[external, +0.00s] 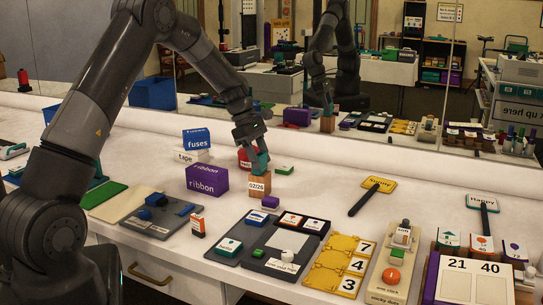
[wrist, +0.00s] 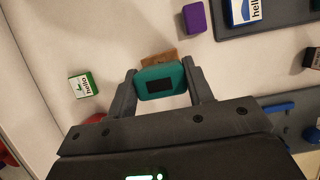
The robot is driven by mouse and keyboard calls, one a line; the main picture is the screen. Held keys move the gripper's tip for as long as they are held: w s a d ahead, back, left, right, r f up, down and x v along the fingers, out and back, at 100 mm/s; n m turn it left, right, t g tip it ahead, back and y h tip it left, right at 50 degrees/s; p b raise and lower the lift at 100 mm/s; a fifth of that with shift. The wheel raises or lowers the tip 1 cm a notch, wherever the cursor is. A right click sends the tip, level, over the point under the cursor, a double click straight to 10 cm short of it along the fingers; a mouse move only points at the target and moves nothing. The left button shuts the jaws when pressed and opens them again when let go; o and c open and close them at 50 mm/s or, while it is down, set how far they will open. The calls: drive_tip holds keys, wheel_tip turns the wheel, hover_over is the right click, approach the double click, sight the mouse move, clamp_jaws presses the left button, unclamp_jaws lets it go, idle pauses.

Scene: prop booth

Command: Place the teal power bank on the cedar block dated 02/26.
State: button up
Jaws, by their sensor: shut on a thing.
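The teal power bank (external: 261,160) is between the fingers of my gripper (external: 254,153), which is shut on it. In the wrist view the power bank (wrist: 151,79) shows its dark screen, with a finger against each side. The cedar block (external: 258,187), with a white label reading 02/26, stands upright on the white table directly under the power bank. In the wrist view a strip of the block (wrist: 158,58) shows behind the power bank. The power bank's lower edge is at the block's top; I cannot tell whether they touch.
A purple ribbon box (external: 207,179) stands left of the block, and a red item (external: 245,158) is close behind it. A small green-and-white box (external: 284,169) lies to the right. Grey trays (external: 238,243) and a yellow number board (external: 335,265) lie in front.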

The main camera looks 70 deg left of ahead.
drive_tip(key=shift+f, duration=0.15)
drive_tip(key=o, duration=1.1)
drive_tip(key=shift+c, duration=0.2)
drive_tip(key=v, duration=1.2)
drive_tip(key=shift+r, duration=0.2)
